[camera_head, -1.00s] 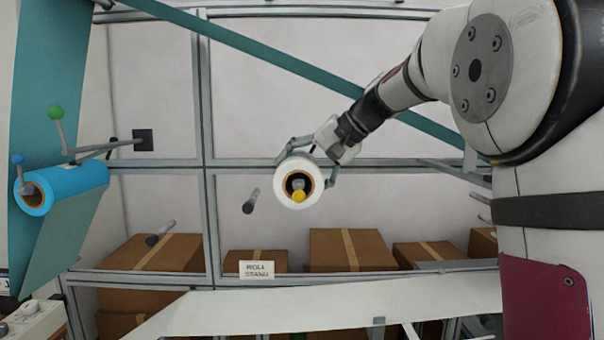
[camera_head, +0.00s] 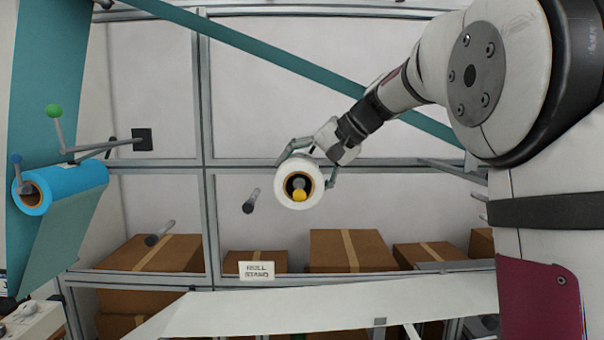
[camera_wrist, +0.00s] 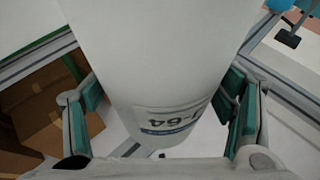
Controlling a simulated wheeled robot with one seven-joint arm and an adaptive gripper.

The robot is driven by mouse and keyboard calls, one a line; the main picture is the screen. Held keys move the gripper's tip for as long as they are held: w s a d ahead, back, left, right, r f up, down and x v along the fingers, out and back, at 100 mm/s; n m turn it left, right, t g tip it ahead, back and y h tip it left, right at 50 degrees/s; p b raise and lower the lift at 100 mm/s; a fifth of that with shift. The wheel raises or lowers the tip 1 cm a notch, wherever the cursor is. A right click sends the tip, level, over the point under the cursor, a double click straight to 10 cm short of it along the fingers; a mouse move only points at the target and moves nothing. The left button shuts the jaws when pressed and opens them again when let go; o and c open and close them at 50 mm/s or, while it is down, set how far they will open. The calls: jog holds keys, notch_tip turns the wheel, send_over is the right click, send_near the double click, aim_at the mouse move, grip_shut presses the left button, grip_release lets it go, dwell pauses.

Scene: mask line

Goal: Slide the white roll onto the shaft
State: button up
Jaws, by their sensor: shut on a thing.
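The white roll (camera_head: 286,193) faces the head camera with its brown core open. My gripper (camera_head: 306,170) is shut on it from behind and above, one finger on each side. The yellow-tipped shaft (camera_head: 299,195) shows at the core opening, its yellow tip low in the opening and a grey part above it. I cannot tell how far the roll sits over the shaft. In the wrist view the roll (camera_wrist: 165,65), with a printed label, fills the space between the finger pads (camera_wrist: 165,105); the shaft is not visible there.
Grey pegs (camera_head: 251,201) stick out left of the roll. A blue roll (camera_head: 80,185) is on the left, with green- and blue-tipped levers near it. Cardboard boxes (camera_head: 345,240) and a "ROLL STAND" sign (camera_head: 257,271) are below. A white sheet (camera_head: 330,312) crosses the front.

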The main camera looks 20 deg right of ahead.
jog(key=shift+f, duration=0.25)
dwell(0.4)
jog(key=o, duration=1.5)
jog(key=shift+c, duration=0.2)
jog(key=v, duration=1.2)
jog(key=shift+s+d, duration=0.1)
